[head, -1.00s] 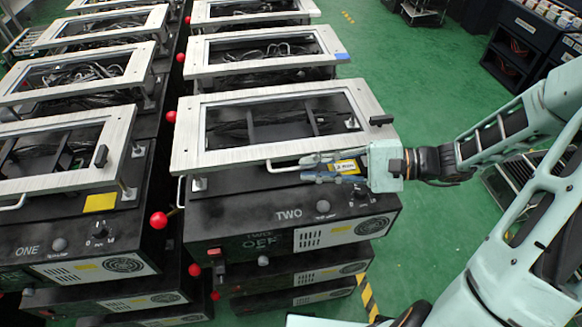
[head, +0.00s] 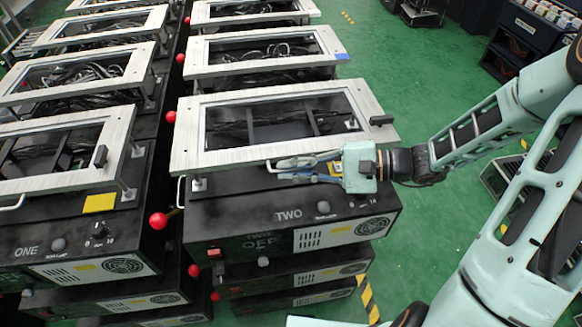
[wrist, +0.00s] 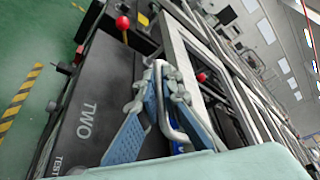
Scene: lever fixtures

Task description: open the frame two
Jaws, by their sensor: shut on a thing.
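Frame two (head: 235,158) is a silver rectangular frame lying flat, apparently down, over the black unit marked TWO (head: 225,212). In the wrist view the frame's side bar (wrist: 184,55) runs away beside my fingers. A bent metal handle (wrist: 165,112) is on the frame's front edge. My gripper (head: 280,170) is at this front edge, coming from the right. In the wrist view my gripper (wrist: 165,78) has its blue-grey fingers closed around the handle. The fingers partly hide the handle in the head view.
Unit ONE (head: 60,235) with its own frame stands close on the left. A red-ball lever (head: 158,220) stands in the gap between them. More framed units (head: 262,55) stand behind. Green floor (head: 430,270) is free on the right, with a yellow-black strip (head: 368,300).

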